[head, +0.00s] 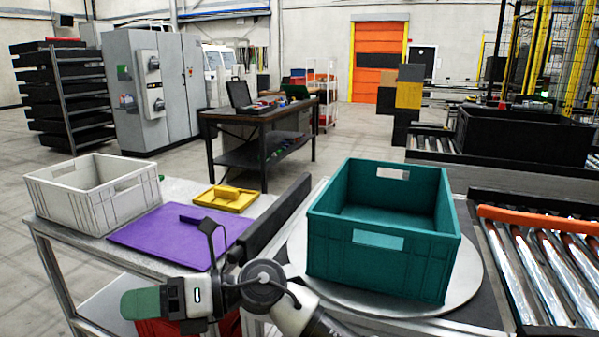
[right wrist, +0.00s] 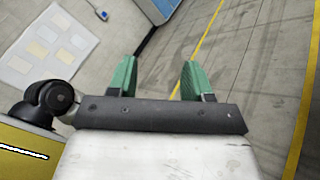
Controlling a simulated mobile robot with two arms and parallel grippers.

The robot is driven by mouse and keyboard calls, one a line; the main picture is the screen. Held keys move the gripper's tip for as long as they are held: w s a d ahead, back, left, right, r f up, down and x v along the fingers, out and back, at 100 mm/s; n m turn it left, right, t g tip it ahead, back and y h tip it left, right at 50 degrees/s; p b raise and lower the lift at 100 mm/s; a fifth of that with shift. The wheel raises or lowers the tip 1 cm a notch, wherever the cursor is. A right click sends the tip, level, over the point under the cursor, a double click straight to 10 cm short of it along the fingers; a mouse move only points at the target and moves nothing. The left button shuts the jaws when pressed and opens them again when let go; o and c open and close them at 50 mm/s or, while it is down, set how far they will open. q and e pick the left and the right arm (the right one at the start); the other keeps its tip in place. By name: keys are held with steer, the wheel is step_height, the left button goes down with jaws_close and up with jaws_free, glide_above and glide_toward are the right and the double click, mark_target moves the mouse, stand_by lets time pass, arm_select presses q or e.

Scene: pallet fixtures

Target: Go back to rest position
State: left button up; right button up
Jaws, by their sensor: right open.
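My right gripper (head: 141,303) is low in the head view, in front of the left-hand table, with its green finger pointing left. In the right wrist view its two green fingers (right wrist: 157,78) stand wide apart with nothing between them, and floor shows beyond. My right arm enters from the bottom of the head view. My left gripper is not in view.
A teal crate (head: 383,269) stands on a round metal plate (head: 467,278). On the left-hand table are a white crate (head: 112,208), a purple mat (head: 150,236) and a yellow tray (head: 238,203). A roller conveyor (head: 540,262) runs along the right.

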steer(key=w+d+f+m+t+h, duration=0.1)
steer(key=w+d+m+t, duration=0.3)
steer(key=d+m+t, duration=0.65)
steer(key=w+d+f+m+t, duration=0.1)
steer(key=w+d+m+t, duration=0.35)
steer(key=m+t, duration=1.05)
steer(key=s+d+f+m+g+h, duration=0.2)
steer(key=d+f+m+g+h, duration=0.1)
steer(key=d+f+m+h, duration=0.5)
steer(key=s+d+f+m+g+h, duration=0.2)
steer(key=s+d+f+m+h, duration=0.1)
steer(key=d+f+m+h, duration=0.5)
steer(key=s+d+f+m+g, duration=0.2)
steer(key=s+d+f+g, duration=0.2)
steer(key=s, duration=0.3)
steer(key=s+d+f+m+g, duration=0.1)
steer(key=s+d+f+g, duration=0.25)
steer(key=s, duration=0.45)
steer(key=s+d+f+m+g, duration=0.2)
steer(key=s+d+f+g, duration=0.25)
steer(key=s, duration=0.25)
step_height(320, 180, down, 22)
steer(key=a+p, duration=0.1)
steer(key=p, duration=0.3)
steer(key=s+d+f+g+p, duration=0.2)
steer(key=s+f+p, duration=0.1)
steer(key=s+f, duration=1)
steer(key=s, duration=0.4)
steer(key=shift+d+f, duration=0.2)
steer(key=shift+d, duration=0.2)
